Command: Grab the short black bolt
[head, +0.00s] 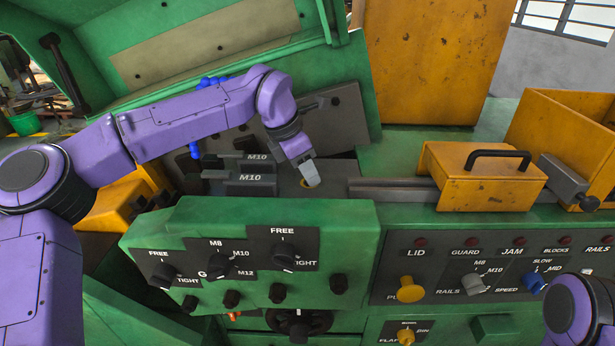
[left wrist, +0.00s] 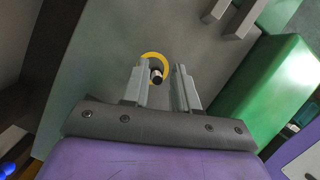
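My left gripper (head: 309,174) reaches down into the machine's grey well in the head view. In the left wrist view, my left gripper (left wrist: 164,75) is open, its two grey fingers apart. The short black bolt (left wrist: 156,76) shows there as a small dark piece with a pale end, near the inner side of the left finger. A yellow ring (left wrist: 153,55) lies around or behind it. I cannot tell whether the finger touches the bolt. In the head view the bolt is hidden. My right gripper is out of view; only part of my right arm shows.
Dark blocks marked M10 (head: 250,180) stand left of my left gripper. A green control panel (head: 270,225) with knobs is in front. A yellow box with a black handle (head: 485,180) and a grey rail (head: 390,187) are to the right. A raised green lid (head: 190,50) is behind.

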